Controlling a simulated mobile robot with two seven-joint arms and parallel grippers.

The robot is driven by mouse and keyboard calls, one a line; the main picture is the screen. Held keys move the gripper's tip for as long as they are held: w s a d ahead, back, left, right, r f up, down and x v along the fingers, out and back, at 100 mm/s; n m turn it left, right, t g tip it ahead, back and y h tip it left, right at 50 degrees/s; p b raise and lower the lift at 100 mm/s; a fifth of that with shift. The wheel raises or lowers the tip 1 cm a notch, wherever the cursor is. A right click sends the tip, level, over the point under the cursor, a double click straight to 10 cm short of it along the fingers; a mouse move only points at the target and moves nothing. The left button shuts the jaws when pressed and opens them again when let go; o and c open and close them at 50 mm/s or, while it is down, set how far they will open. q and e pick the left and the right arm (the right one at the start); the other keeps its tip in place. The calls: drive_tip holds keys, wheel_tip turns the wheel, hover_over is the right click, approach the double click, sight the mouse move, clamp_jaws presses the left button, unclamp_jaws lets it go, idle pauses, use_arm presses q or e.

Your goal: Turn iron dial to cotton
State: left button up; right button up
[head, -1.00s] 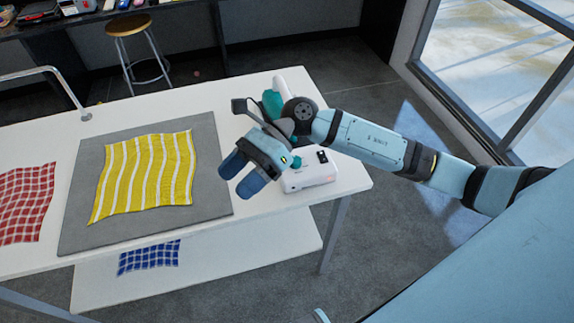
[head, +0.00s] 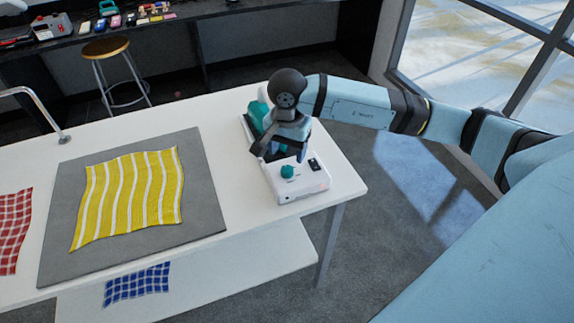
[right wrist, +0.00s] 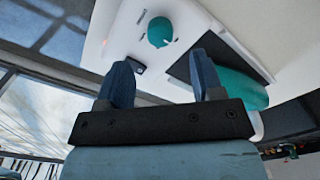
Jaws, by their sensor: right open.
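The white iron station (head: 300,186) stands at the right end of the white table. Its teal dial (head: 288,172) is on the top face, and it also shows in the right wrist view (right wrist: 160,32) with a small pointer towards the lower right. The dial's markings are too small to read. The teal iron (head: 256,112) rests on the station's back part. My right gripper (right wrist: 163,68) is open and empty, pointing down above the station. The dial shows beyond and between its two blue fingers, apart from them. My left gripper is not in view.
A black switch (head: 314,164) sits beside the dial. A grey mat (head: 205,200) with a yellow striped cloth (head: 130,195) lies to the left. A red checked cloth (head: 14,230) is farther left, and a blue one (head: 137,285) lies on the lower shelf. A stool (head: 106,48) stands behind.

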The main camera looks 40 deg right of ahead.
sight(287, 169)
wheel_tip(287, 169, down, 6)
drive_tip(key=shift+f, duration=0.1)
drive_tip(key=shift+c, duration=0.4)
drive_tip(key=c, duration=0.8)
drive_tip(key=shift+c, duration=0.2)
